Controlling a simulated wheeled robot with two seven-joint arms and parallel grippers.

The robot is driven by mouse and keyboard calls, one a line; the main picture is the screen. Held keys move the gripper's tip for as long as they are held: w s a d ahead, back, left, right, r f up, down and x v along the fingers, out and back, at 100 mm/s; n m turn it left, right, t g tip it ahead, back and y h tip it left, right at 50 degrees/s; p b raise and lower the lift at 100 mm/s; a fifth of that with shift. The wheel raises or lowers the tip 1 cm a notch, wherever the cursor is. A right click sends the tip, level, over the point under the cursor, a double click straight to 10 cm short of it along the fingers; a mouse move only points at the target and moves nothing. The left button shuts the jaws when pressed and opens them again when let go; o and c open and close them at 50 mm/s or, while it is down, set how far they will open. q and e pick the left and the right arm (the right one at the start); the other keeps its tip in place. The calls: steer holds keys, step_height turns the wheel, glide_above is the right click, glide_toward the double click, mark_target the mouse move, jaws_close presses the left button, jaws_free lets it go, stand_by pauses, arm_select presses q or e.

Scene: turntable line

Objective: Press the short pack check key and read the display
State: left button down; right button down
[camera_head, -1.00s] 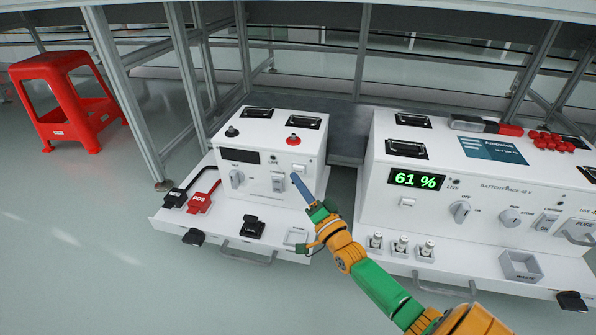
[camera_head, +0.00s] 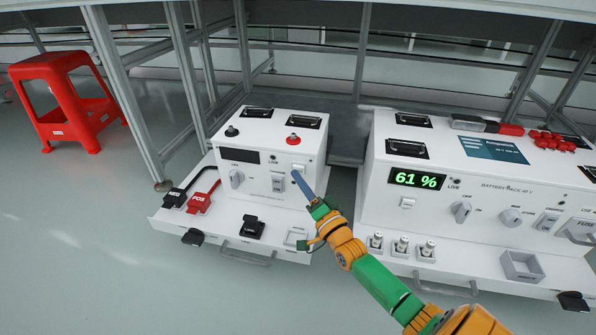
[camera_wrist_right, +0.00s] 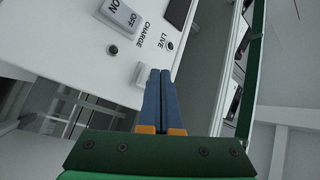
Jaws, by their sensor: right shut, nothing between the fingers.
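The short pack (camera_head: 259,190) is the smaller white box on the left. Its display (camera_head: 238,156) is dark with no reading. A small white key (camera_head: 299,167) sits on its front face at the right; a white key (camera_wrist_right: 142,74) also shows in the right wrist view, near the CHARGE label. My right gripper (camera_head: 296,174) is shut and empty, its blue fingers pointing at the front face just by the key. In the right wrist view the fingertips (camera_wrist_right: 160,72) lie close beside the key; I cannot tell whether they touch it. My left gripper is out of view.
The longer battery pack (camera_head: 375,190) on the right shows 61 % on its display (camera_head: 416,179). Black and red connectors (camera_head: 202,202) lie on the short pack's tray (camera_head: 172,222). A knob (camera_head: 236,178) and a switch (camera_head: 278,181) are left of the key. A red stool (camera_head: 62,100) stands far left.

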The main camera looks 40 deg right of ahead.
steer(key=shift+w+d+b, duration=0.3)
steer(key=shift+d, duration=0.05)
stand_by(0.5)
steer(key=shift+s+a+p, duration=0.6)
steer(key=shift+a+p, duration=0.05)
steer(key=shift+p, duration=0.15)
steer(key=shift+s+a+p, duration=1.65)
steer(key=shift+a, duration=0.25)
